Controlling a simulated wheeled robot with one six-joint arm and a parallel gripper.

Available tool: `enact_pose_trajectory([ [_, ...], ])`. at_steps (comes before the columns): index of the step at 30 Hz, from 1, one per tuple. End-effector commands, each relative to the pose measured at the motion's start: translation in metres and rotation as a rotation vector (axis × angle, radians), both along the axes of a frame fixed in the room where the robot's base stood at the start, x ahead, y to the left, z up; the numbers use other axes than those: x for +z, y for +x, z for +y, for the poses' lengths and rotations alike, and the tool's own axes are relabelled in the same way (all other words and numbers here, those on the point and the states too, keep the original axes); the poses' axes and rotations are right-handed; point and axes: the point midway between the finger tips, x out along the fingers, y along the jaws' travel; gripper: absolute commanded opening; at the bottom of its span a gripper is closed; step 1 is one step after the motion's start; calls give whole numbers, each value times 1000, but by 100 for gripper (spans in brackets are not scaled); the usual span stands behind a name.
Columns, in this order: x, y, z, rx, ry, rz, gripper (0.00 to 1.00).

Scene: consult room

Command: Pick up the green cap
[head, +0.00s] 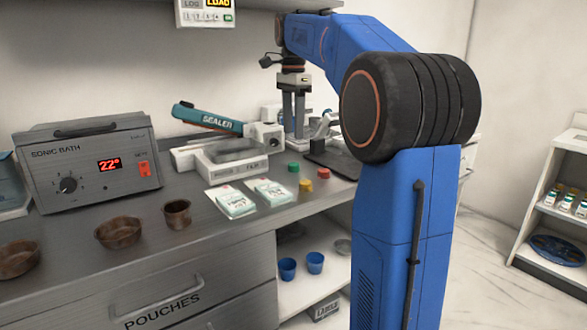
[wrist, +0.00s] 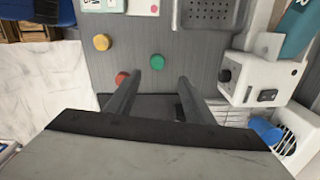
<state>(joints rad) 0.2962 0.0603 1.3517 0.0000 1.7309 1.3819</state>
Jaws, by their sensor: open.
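The green cap (head: 293,168) is a small round disc on the grey counter, left of a yellow cap (head: 306,185) and a red cap (head: 323,173). In the wrist view the green cap (wrist: 157,61) lies just beyond the fingertips, roughly midway between them sideways. My gripper (head: 293,136) points down, behind the caps and apart from them in the head view. Its two fingers are spread and empty in the wrist view (wrist: 160,79). The yellow cap (wrist: 101,42) is farther left.
A sealer (head: 207,119) and a film box (head: 232,164) stand left of my gripper. Two pouch packs (head: 231,201) lie in front of the film box. Brown bowls (head: 118,232) and a sonic bath (head: 88,163) are farther left.

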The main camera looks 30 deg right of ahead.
Motion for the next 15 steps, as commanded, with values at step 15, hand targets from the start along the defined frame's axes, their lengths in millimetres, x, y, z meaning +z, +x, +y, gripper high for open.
enact_pose_trajectory([
  [15, -54, -2, 1, 1, 0, 0, 48],
])
